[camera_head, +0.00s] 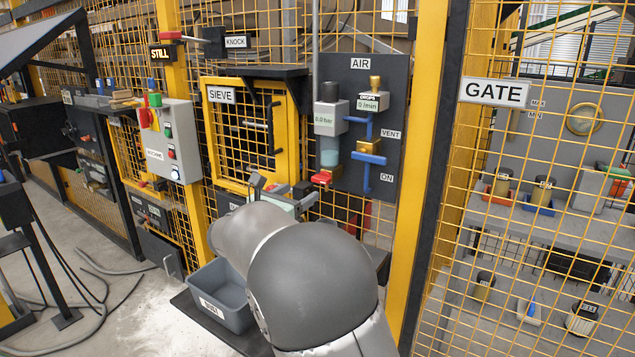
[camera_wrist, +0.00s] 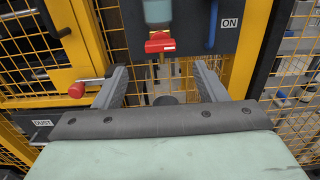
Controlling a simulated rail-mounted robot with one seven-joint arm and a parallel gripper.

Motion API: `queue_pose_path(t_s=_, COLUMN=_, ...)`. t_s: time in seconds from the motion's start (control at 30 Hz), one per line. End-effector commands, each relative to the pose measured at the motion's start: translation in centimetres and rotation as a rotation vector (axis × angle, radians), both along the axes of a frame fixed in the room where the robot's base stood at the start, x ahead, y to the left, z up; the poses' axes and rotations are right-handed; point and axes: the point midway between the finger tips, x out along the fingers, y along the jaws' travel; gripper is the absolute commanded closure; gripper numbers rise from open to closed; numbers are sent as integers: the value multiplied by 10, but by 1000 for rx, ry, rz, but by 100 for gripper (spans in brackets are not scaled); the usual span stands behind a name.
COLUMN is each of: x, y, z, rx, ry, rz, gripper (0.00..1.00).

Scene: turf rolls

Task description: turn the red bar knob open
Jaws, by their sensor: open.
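The red bar knob (camera_head: 322,177) sits under the clear bowl of the regulator at the lower left of the dark AIR panel (camera_head: 385,85). In the wrist view the red bar knob (camera_wrist: 160,42) lies roughly crosswise, near the top centre. My gripper (camera_wrist: 160,82) is open, with its two grey fingers apart and nothing between them. In the picture the knob is above and between the fingertips, apart from both. In the head view my arm hides much of my gripper (camera_head: 283,188), just left of the knob.
A blue valve handle (camera_head: 368,158) is right of the knob, by the VENT and ON labels. The yellow-framed SIEVE door (camera_head: 205,130) is to the left; a red-ended rod (camera_wrist: 77,90) shows near my left finger. A grey bin (camera_head: 222,290) stands below.

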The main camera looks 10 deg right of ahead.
Motion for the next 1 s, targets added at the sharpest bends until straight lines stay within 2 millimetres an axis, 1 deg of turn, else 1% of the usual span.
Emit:
queue_pose_path(t_s=0.03, x=9, y=-10, z=0, rx=-1, ry=0, rz=-3, gripper=35)
queue_pose_path(t_s=0.2, x=35, y=-34, z=0, rx=-1, ry=0, rz=-3, gripper=35)
queue_pose_path(t_s=0.4, x=58, y=-55, z=0, rx=1, ry=-1, rz=-2, gripper=35)
queue_pose_path(t_s=0.6, x=67, y=-63, z=0, rx=1, ry=1, rz=-1, gripper=35)
queue_pose_path(t_s=0.87, x=68, y=-63, z=0, rx=0, ry=0, rz=0, gripper=35)
queue_pose_path(t_s=0.97, x=68, y=-63, z=0, rx=1, ry=-1, rz=0, gripper=60)
queue_pose_path(t_s=1.0, x=68, y=-63, z=0, rx=1, ry=-1, rz=0, gripper=71)
